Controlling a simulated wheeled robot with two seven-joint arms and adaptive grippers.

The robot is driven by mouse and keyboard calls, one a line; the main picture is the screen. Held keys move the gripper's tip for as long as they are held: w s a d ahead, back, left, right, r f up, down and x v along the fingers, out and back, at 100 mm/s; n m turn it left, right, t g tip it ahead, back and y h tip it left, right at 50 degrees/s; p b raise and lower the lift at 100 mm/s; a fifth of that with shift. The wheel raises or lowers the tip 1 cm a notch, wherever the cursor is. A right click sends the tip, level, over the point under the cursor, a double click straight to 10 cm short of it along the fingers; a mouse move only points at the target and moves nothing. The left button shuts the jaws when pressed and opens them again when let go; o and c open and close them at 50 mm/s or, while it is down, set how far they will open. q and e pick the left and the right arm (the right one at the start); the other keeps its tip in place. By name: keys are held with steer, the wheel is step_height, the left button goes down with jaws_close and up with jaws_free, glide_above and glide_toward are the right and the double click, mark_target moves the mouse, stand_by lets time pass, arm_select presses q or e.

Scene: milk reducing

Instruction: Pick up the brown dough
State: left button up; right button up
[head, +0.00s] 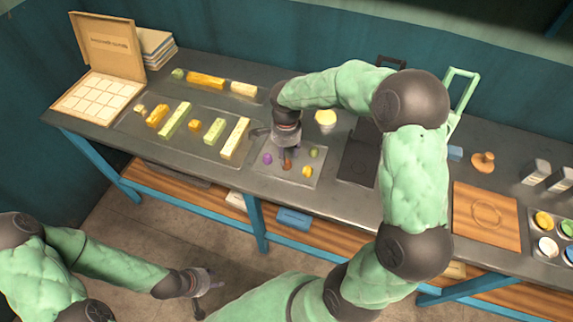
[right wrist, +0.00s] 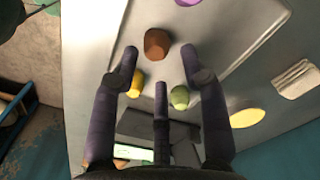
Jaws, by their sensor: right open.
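The brown dough (head: 287,166) is a small lump on a light tray (head: 270,173) at the middle of the table. Purple dough (head: 267,158), green dough (head: 313,152) and yellow dough (head: 307,171) lie around it. My right gripper (head: 287,153) points down over the tray, just above the brown dough, and partly covers it. In the right wrist view, the brown dough (right wrist: 157,43) shows between and just beyond the tips of my open, empty right gripper (right wrist: 159,52). My left gripper (head: 203,285) hangs low over the floor, away from the table; its opening is too small to tell.
Trays of yellow and green bars (head: 174,121) lie left of the dough tray. An open box (head: 98,95) stands at the far left. A dark board (head: 358,165) and a wooden board (head: 487,214) lie to the right. My right arm hides part of the table.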

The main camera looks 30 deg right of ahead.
mark_target(286, 165)
steer(key=shift+s+f, duration=0.15)
steer(key=shift+f, duration=0.3)
step_height(286, 165, down, 4)
steer(key=shift+f+b, duration=0.2)
steer(key=shift+b, duration=0.65)
steer(key=shift+a, duration=0.1)
steer(key=c, duration=0.7)
